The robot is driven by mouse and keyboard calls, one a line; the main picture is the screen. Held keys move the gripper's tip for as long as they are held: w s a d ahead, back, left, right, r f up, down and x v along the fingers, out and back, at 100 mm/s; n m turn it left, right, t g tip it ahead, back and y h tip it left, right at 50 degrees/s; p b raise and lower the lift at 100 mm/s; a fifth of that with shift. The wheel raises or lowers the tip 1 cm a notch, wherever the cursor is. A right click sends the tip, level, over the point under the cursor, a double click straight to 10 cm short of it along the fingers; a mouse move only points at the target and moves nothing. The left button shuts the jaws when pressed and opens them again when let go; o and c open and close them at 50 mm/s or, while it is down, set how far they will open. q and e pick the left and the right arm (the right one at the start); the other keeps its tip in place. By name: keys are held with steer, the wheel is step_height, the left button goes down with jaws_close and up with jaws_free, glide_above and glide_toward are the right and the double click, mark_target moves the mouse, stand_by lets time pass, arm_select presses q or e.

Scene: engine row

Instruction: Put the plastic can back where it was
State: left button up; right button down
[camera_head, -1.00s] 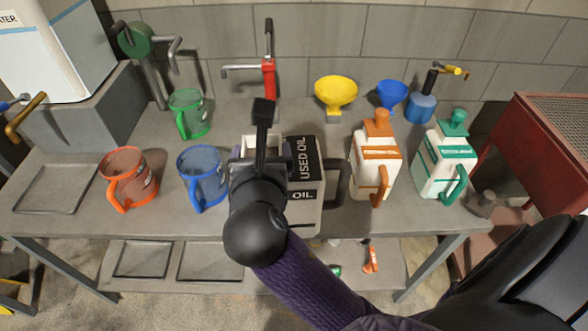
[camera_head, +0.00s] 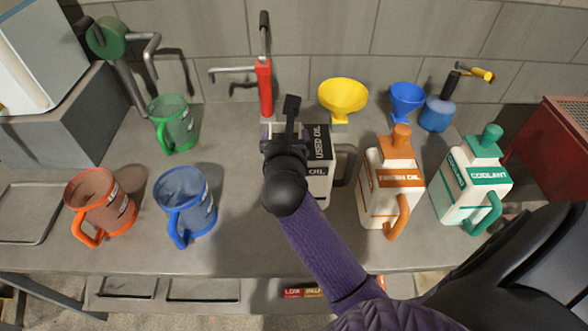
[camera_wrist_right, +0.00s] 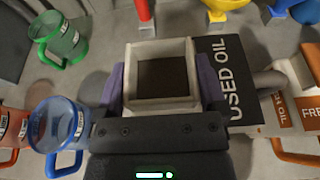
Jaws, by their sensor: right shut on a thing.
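The plastic can is a white jug with a black USED OIL label (camera_head: 319,141) and a dark side handle. In the right wrist view the can (camera_wrist_right: 220,75) shows its square open neck (camera_wrist_right: 160,75) with a dark inside. My right gripper (camera_head: 284,140) covers part of the can in the head view. Its purple fingers (camera_wrist_right: 160,88) are shut on the neck from both sides. The can looks upright over the middle of the grey bench (camera_head: 255,240); I cannot tell whether its base touches the bench. My left gripper is in neither view.
A blue jug (camera_head: 187,203), an orange jug (camera_head: 102,207) and a green jug (camera_head: 172,124) stand to the left. A FRESH OIL can (camera_head: 391,188) and a COOLANT can (camera_head: 475,182) stand to the right. A red pump (camera_head: 265,88) and a yellow funnel (camera_head: 342,97) are behind.

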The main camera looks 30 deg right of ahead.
step_height(320, 180, down, 8)
steer(key=b, duration=0.3)
steer(key=shift+r, duration=0.25)
jaws_free()
steer(key=shift+s+f, duration=0.1)
steer(key=shift+a, duration=0.1)
